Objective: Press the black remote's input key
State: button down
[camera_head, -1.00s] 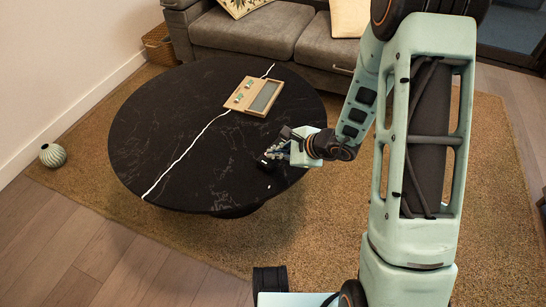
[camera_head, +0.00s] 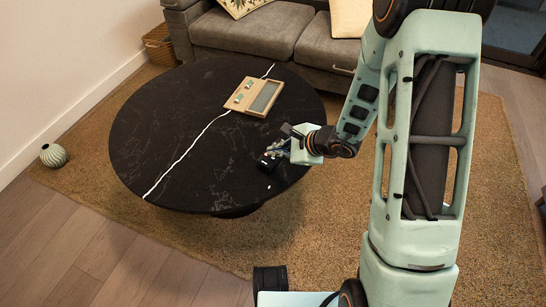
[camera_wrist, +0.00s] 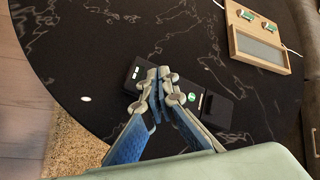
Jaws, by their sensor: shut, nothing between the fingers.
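The black remote (camera_wrist: 217,109) lies on the dark round table (camera_wrist: 85,65). In the wrist view it runs slantwise under my fingers, with small pale keys at its left end and a green round mark near its middle. My gripper (camera_wrist: 160,78) is shut and empty, its fingertips over the left half of the remote and hiding part of its face. I cannot tell whether the tips touch it, nor read which key is the input key. In the head view the remote (camera_head: 267,164) is a small dark shape near the table's right front edge, beside my gripper (camera_head: 272,155).
A wooden tray-like box (camera_head: 254,96) with a grey panel and small green pieces sits farther back on the table. A white line (camera_head: 190,147) crosses the tabletop. A small white oval (camera_wrist: 85,99) lies near the table edge. A grey sofa (camera_head: 255,35) stands behind.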

aim_at(275, 160)
jog(key=shift+r+p, duration=1.55)
jog(key=shift+r, duration=0.95)
